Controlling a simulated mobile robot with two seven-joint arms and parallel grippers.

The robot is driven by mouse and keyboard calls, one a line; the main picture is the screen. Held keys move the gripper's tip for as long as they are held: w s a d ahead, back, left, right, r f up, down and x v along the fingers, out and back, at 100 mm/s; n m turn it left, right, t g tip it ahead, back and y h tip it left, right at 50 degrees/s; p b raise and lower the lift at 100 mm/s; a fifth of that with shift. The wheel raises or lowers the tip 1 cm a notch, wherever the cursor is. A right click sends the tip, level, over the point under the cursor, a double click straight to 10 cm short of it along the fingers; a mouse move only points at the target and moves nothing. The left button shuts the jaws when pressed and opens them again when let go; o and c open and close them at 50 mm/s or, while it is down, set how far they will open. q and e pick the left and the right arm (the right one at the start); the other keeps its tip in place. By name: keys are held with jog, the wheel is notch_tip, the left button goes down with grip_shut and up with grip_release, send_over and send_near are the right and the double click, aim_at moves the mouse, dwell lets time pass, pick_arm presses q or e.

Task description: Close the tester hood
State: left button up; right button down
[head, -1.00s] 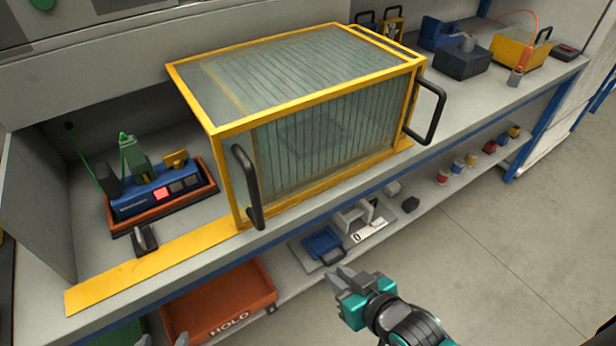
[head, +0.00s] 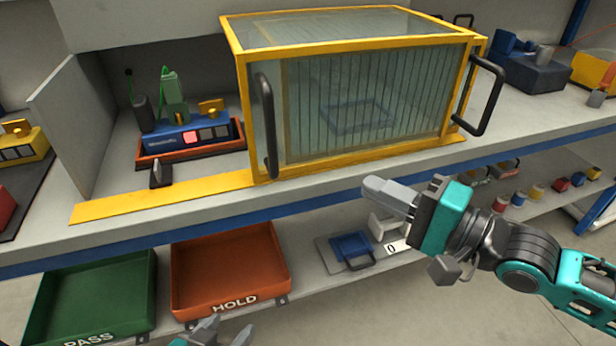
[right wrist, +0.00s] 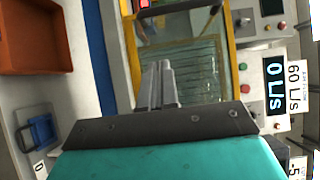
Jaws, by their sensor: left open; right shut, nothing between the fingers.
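The tester hood (head: 252,110) is a yellow-framed clear box with black handles at its left (head: 267,125) and right (head: 486,95). It stands on the bench beside the blue tester (head: 180,137), which is uncovered in a red-orange tray. My right gripper (head: 385,193) is shut and empty in front of the bench edge, below the hood's front and apart from both handles. In the right wrist view its fingers (right wrist: 160,82) point toward the hood's panel (right wrist: 200,70). My left gripper (head: 222,334) is open at the bottom edge, mostly out of view.
A yellow strip (head: 150,197) runs along the bench front before the tester. A small black part (head: 160,174) stands there. A grey side wall (head: 75,120) bounds the bay.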

pick_arm(q)
jog(key=shift+s+d+f+b, duration=0.1)
jog(key=shift+s+f+b, duration=0.05)
jog(key=shift+f+b, duration=0.95)
pick_arm(e)
jog(key=s+a+x, duration=0.1)
jog(key=s+x, duration=0.1)
jog(key=x, duration=1)
jog(key=shift+a, duration=0.55)
pick_arm(q)
jog(key=shift+r, duration=0.1)
